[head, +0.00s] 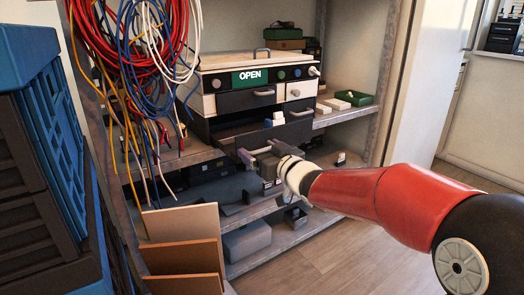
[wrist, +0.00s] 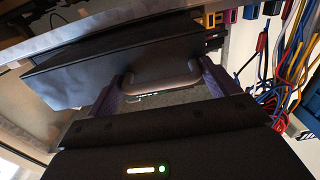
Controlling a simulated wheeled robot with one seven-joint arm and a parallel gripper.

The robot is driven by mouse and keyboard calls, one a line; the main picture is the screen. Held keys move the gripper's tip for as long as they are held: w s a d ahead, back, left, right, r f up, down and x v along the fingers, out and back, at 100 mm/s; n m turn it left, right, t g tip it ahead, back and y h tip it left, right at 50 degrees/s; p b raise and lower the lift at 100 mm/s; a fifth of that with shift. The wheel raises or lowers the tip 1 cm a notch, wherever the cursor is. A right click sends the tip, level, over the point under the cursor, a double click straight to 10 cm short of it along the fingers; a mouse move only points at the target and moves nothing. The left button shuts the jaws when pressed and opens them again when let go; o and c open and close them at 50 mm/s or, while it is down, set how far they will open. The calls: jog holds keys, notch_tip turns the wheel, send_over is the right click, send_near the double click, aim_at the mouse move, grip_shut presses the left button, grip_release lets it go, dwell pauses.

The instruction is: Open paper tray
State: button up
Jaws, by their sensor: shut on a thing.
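A cream and black machine (head: 207,103) with a green OPEN label (head: 250,77) stands on the shelf. Its lower dark tray (head: 225,130) juts out at the front, with a small white item at its right side. In the wrist view the dark tray (wrist: 100,62) has a grey bar handle (wrist: 160,82). My gripper (head: 250,155) is in front of the tray, and in the wrist view its two fingers (wrist: 163,90) are on either side of the handle, shut on it. In the head view the gripper hides the handle.
Looped red, blue and white cables (head: 130,40) hang left of the machine. Brown boards (head: 185,245) and blue crates (head: 45,140) stand at the near left. A green box (head: 354,98) sits on the right shelf. The floor (head: 340,245) is clear.

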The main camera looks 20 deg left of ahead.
jog(key=o, duration=1.2)
jog(key=shift+v, duration=3.9)
jog(key=s+d+m+t+h, duration=0.1)
jog(key=s+d+m+h, duration=0.2)
jog(key=d+h, duration=0.5)
jog(key=s+d+m+t+h, duration=0.1)
jog(key=s+d+m+h, duration=0.2)
jog(key=d, duration=0.8)
jog(key=s+d+f+m+g+h, duration=0.1)
jog(key=s+d+f+g, duration=0.1)
jog(key=s, duration=0.5)
jog(key=s+d+f+m+g+h+p, duration=0.1)
jog(key=s+d+f+g, duration=0.2)
jog(key=s, duration=0.4)
jog(key=s+d+f+m+g, duration=0.2)
jog(key=s+d+f+g, duration=0.1)
jog(key=s, duration=0.4)
jog(key=shift+s+d+f+h, duration=0.4)
jog(key=shift+d+f, duration=0.15)
jog(key=shift+f, duration=0.1)
